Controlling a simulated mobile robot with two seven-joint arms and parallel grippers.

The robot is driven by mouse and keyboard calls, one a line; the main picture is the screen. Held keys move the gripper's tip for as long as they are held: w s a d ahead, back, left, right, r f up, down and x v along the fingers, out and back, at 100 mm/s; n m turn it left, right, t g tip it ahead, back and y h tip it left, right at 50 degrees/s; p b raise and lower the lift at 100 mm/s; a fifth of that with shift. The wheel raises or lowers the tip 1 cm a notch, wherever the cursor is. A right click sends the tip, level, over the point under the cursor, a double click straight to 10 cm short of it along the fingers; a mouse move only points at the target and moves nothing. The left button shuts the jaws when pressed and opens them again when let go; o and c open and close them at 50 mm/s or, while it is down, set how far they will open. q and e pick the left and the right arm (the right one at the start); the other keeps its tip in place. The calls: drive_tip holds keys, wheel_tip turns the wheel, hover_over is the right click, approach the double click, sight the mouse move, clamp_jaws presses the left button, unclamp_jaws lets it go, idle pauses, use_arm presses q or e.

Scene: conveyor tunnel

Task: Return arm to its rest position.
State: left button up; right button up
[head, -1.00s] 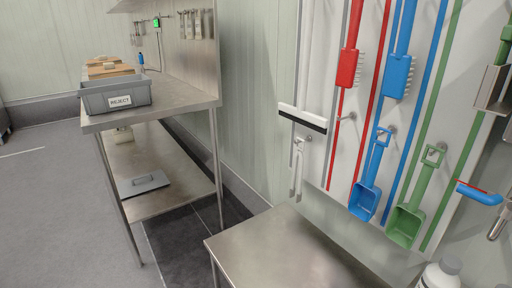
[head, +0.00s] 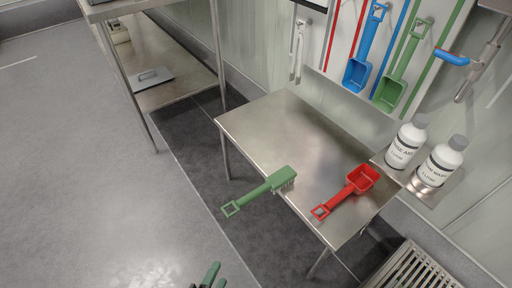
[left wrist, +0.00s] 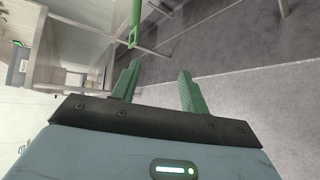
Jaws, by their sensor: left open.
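My left gripper (head: 210,277) shows at the bottom edge of the head view, with dark green fingers. In the left wrist view its two fingers (left wrist: 160,90) stand apart with nothing between them. My right gripper is in neither view.
The steel table (head: 270,125) also holds a red scoop (head: 348,190), its handle near the front edge. Two white bottles (head: 406,146) stand on a small shelf at right. Blue (head: 365,50) and green (head: 400,70) scoops hang on the wall. Floor at left is clear.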

use_arm(q)
drive_tip(key=s+a+f+m+g, duration=0.1)
drive_tip(key=a+f+m, duration=0.1)
drive_tip(key=a, duration=0.5)
drive_tip(key=s+a+f+m, duration=0.1)
drive_tip(key=a+m, duration=0.2)
drive_tip(key=a, duration=0.3)
drive_tip(key=s+d+r+m+g+h, duration=0.1)
drive_tip(key=s+d+m+g+h, duration=0.15)
drive_tip(key=s+m, duration=0.9)
drive_tip(key=s+a+f+m+g+y, duration=0.3)
drive_tip(key=s+a+m+g+y, duration=0.1)
drive_tip(key=s+a+m, duration=0.6)
drive_tip(key=d+n+t, duration=0.1)
drive_tip(key=d+n, duration=0.5)
drive_tip(key=d, duration=0.4)
drive_tip(key=w+r+t+p, duration=0.1)
drive_tip(key=w+r+p, duration=0.1)
drive_tip(key=r+p, duration=0.9)
drive_tip(key=w+r+t+p, duration=0.1)
drive_tip(key=w+r+p, duration=0.2)
drive_tip(key=r+p, duration=0.8)
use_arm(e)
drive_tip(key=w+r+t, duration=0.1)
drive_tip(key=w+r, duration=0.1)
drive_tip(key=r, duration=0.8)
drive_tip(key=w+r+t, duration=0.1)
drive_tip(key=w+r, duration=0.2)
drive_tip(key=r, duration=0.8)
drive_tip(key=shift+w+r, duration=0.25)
